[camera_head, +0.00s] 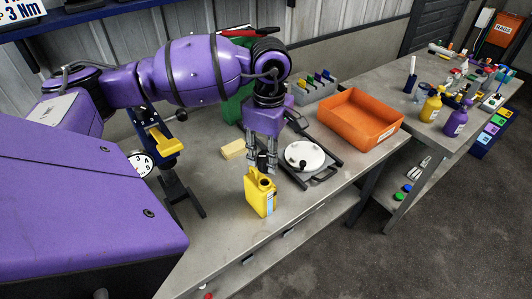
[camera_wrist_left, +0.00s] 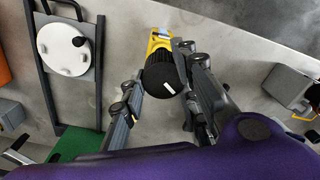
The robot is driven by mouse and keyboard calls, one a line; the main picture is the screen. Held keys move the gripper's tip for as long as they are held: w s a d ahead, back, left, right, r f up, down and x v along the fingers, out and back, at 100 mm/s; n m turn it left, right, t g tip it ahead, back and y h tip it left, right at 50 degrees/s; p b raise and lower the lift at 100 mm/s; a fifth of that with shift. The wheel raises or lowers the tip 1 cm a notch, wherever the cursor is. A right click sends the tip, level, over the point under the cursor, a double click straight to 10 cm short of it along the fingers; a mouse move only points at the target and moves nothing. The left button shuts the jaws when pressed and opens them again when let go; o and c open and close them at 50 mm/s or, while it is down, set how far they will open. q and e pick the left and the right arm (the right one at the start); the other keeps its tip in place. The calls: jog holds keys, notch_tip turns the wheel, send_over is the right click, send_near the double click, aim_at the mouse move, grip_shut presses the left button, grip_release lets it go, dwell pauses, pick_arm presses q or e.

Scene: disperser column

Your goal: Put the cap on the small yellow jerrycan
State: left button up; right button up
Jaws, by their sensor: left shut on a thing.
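The small yellow jerrycan (camera_head: 258,197) stands upright near the front edge of the workbench, and its dark neck opening faces up. In the left wrist view, part of the jerrycan (camera_wrist_left: 157,42) shows beyond the cap. My left gripper (camera_head: 264,168) points down just above and behind the jerrycan's neck. It is shut on a round black ribbed cap (camera_wrist_left: 161,79), held between the fingers. The cap hides part of the jerrycan in the wrist view, and I cannot tell the exact gap between them. My right gripper is in neither view.
A frame with a round white plate (camera_head: 305,156) lies right of the jerrycan. An orange tray (camera_head: 361,119) stands farther right, and a yellow sponge-like block (camera_head: 232,149) lies behind. A yellow-handled tool (camera_head: 168,146) stands left. The bench front around the jerrycan is clear.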

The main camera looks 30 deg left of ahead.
pick_arm(q)
jog(key=shift+a+f+n, duration=0.25)
jog(key=shift+n, duration=0.15)
jog(key=shift+f+b, duration=0.55)
jog(key=shift+f, duration=1.35)
jog(key=shift+f+b, duration=0.3)
jog(key=shift+f, duration=0.55)
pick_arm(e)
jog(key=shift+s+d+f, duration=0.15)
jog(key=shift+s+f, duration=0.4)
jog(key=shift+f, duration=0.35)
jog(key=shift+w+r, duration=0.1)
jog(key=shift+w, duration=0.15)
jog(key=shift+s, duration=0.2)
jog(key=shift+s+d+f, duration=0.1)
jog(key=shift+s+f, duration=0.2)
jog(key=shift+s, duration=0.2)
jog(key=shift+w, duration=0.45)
pick_arm(q)
jog(key=shift+f, duration=0.1)
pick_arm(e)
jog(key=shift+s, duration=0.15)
